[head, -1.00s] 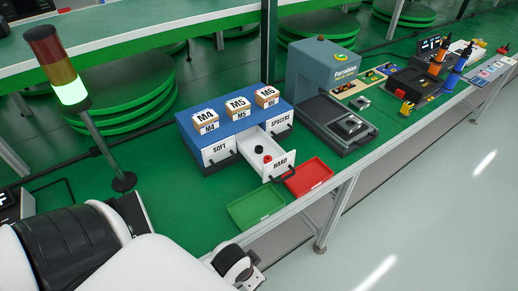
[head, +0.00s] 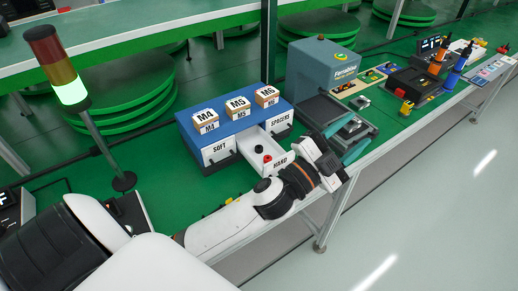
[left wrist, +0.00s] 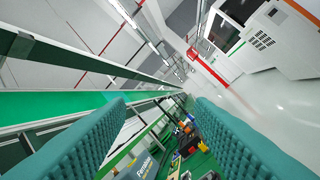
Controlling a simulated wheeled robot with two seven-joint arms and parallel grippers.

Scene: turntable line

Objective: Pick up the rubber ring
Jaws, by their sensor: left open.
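A small black round piece (head: 259,148) and a red piece with a dark part (head: 267,158) lie in the open white drawer (head: 250,160) marked HARD. They are too small to tell which is the rubber ring. My left gripper (head: 349,140) is open, its teal fingers apart and empty, right of the drawer and in front of the grey machine's base. In the left wrist view the open fingers (left wrist: 160,130) frame the hall and the far bench, with no ring between them. My right gripper is not in view.
My left arm covers the bench front. A signal lamp (head: 58,70) stands at left.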

